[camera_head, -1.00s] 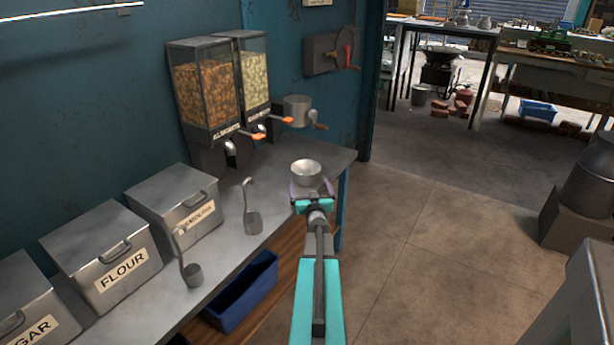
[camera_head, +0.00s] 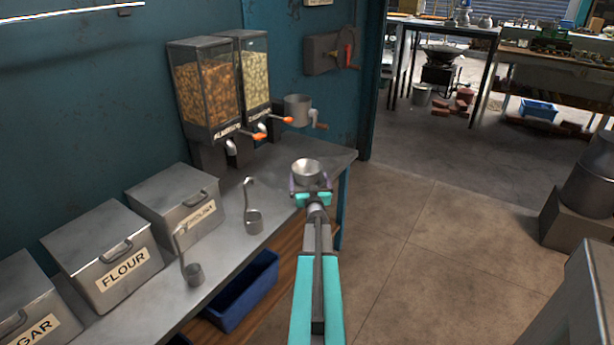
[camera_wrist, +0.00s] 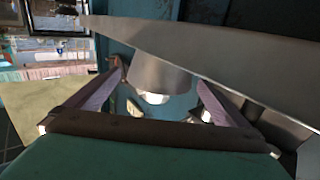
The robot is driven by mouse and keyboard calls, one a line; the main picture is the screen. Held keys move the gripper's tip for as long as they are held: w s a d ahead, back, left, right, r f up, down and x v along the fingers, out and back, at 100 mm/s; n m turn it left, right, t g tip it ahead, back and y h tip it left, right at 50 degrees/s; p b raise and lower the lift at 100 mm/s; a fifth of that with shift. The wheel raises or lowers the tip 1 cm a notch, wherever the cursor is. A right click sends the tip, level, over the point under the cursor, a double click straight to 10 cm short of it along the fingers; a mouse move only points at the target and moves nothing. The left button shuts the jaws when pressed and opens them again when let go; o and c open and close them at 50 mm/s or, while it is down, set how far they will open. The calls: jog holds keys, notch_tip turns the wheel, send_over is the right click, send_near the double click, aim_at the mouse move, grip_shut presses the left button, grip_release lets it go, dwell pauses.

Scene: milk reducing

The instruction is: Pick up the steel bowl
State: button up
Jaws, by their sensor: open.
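The steel bowl (camera_head: 306,170) is at the right end of the metal counter (camera_head: 300,207) in the head view. My gripper (camera_head: 309,184) is open at the near side of the bowl, its fingers reaching toward the bowl's sides. In the wrist view, my gripper (camera_wrist: 155,88) has its two purple fingers spread apart, with the bowl (camera_wrist: 160,72) seen between and beyond them. I cannot tell whether either finger touches the bowl.
Two dispensers (camera_head: 205,90) stand at the back of the counter. Lidded steel bins, one a flour bin (camera_head: 105,250), line the wall. A blue crate (camera_head: 245,290) sits below. Open floor lies right.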

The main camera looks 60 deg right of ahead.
aim_at(307, 170)
jog(key=shift+p+x, duration=0.4)
jog(key=shift+x, duration=2.1)
jog(key=shift+r, duration=0.1)
jog(key=shift+a, duration=0.1)
jog(key=c, duration=0.8)
jog(key=shift+o, duration=0.2)
jog(key=shift+r, duration=0.1)
jog(key=shift+r, duration=0.55)
jog(key=shift+s+a+r, duration=0.1)
jog(key=shift+s+r, duration=0.1)
jog(key=shift+r, duration=0.4)
jog(key=shift+s+a+r, duration=0.1)
jog(key=shift+s+r, duration=0.15)
jog(key=shift+r, duration=0.35)
jog(key=s+a, duration=0.2)
jog(key=s, duration=0.5)
jog(key=s+a+r, duration=0.1)
jog(key=s+a, duration=0.2)
jog(key=s, duration=0.4)
jog(key=shift+p, duration=0.35)
jog(key=shift+r, duration=0.15)
